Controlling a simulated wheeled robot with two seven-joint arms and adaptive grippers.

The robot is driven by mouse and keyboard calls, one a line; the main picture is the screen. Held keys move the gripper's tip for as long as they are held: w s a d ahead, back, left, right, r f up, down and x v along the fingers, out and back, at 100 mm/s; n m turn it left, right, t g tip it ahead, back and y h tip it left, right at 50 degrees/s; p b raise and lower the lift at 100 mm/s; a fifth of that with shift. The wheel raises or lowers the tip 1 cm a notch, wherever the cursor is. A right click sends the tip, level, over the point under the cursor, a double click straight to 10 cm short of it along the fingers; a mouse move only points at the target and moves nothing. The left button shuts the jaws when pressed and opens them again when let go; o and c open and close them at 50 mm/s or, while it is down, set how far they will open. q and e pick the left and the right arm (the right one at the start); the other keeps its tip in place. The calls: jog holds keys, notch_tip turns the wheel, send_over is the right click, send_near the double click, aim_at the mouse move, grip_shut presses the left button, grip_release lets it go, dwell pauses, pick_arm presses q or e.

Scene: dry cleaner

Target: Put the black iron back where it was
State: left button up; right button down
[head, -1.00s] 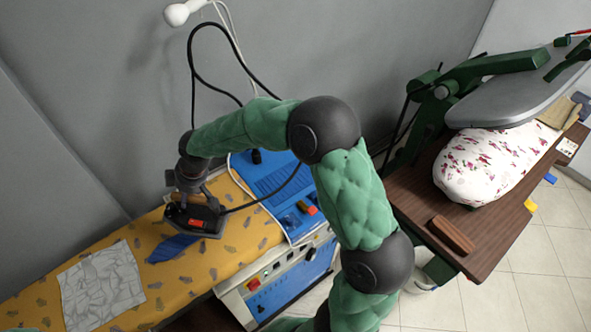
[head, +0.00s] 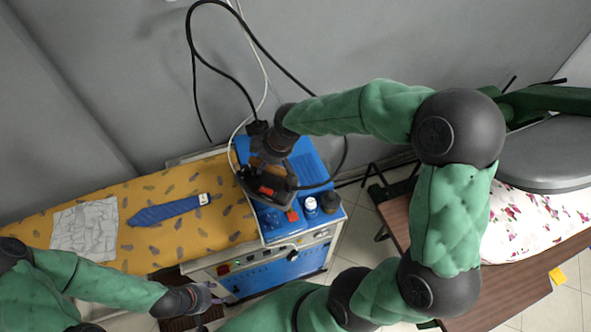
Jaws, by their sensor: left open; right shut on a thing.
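The black iron (head: 262,190) is in my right gripper (head: 268,172), over the left part of the blue-topped ironing station (head: 308,163). My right gripper is shut on it, and its fingers and wrist hide much of the handle. I cannot tell whether the iron touches the blue top or hangs just above it. A black cable loops from the iron up the wall. My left gripper (head: 208,298) is open and empty, low in the picture in front of the yellow board.
The yellow patterned ironing board (head: 225,220) holds a blue tie (head: 165,211) and a crumpled grey-white cloth (head: 88,228). A small white-capped bottle (head: 310,205) stands at the station's front right. A brown table (head: 520,290) with a floral-covered press (head: 540,230) is at right.

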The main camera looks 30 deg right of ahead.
jog(key=shift+w+d+r, duration=0.1)
jog(key=shift+d+r, duration=0.1)
jog(key=shift+d, duration=0.5)
jog(key=w+d+f, duration=0.7)
jog(key=d+f, duration=0.4)
jog(key=f, duration=0.1)
jog(key=shift+d+f, duration=0.3)
jog(key=shift+f, duration=0.1)
jog(key=shift+w+f, duration=0.1)
jog(key=c, duration=0.8)
grip_release()
jog(key=shift+s+a+f, duration=0.2)
jog(key=shift+s+a, duration=0.05)
jog(key=shift+s, duration=0.05)
jog(key=shift+o, duration=0.2)
